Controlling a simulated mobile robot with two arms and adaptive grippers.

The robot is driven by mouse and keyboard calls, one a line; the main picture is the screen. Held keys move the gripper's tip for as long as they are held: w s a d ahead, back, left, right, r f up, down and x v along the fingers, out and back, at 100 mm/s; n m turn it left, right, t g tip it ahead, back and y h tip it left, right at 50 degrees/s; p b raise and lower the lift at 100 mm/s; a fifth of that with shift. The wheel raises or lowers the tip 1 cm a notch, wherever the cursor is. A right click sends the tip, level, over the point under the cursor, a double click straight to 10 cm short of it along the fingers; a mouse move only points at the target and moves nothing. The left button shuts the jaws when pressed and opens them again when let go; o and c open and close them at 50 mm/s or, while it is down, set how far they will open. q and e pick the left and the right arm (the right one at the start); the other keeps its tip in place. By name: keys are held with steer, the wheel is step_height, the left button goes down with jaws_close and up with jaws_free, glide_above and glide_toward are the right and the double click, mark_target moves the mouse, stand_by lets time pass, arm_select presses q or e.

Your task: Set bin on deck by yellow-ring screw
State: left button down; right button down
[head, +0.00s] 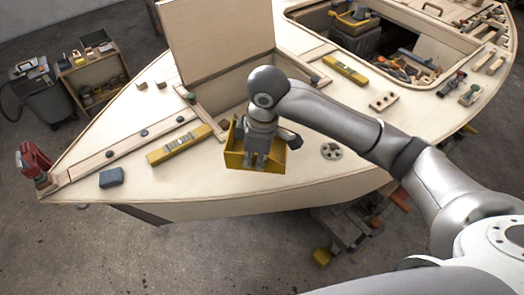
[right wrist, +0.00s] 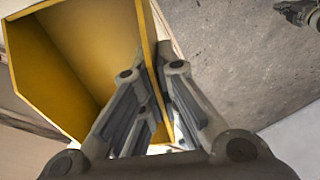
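A yellow open bin (head: 234,158) is at my right gripper (head: 256,160), over the front part of the pale wooden deck (head: 215,181). In the right wrist view the bin (right wrist: 85,45) is large and its inside looks empty. The fingers of my right gripper (right wrist: 158,110) sit on either side of one bin wall and appear closed on it. Whether the bin's underside touches the deck is hidden. Small dark round fittings, such as one on the left deck strip (head: 145,132), show, but I cannot make out which screw has a yellow ring. My left gripper is out of view.
A grey round fitting (head: 331,151) is to the right. A raised hatch lid (head: 222,40) stands behind. A red tool (head: 33,160) is at the bow.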

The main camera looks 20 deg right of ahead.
steer(key=w, duration=0.1)
steer(key=w+d+f, duration=0.1)
steer(key=w+d, duration=0.1)
steer(key=shift+w+d+f, duration=0.2)
steer(key=shift+w+f, duration=0.1)
steer(key=shift+f, duration=0.1)
steer(key=w+f, duration=0.1)
steer(key=f, duration=0.1)
steer(key=w+d+f+p, duration=0.1)
steer(key=w+f, duration=0.1)
steer(key=shift+w+d+f, duration=0.2)
steer(key=shift+f, duration=0.1)
steer(key=shift+w+d+f, duration=0.35)
steer(key=shift+w+f, duration=0.05)
steer(key=shift+f, duration=0.3)
step_height(320, 180, down, 2)
steer(key=shift+f+p, duration=0.15)
steer(key=shift+p, duration=0.3)
steer(key=shift+f, duration=0.4)
steer(key=shift+f, duration=0.1)
steer(key=c, duration=1.6)
jaws_free()
steer(key=shift+c, duration=0.2)
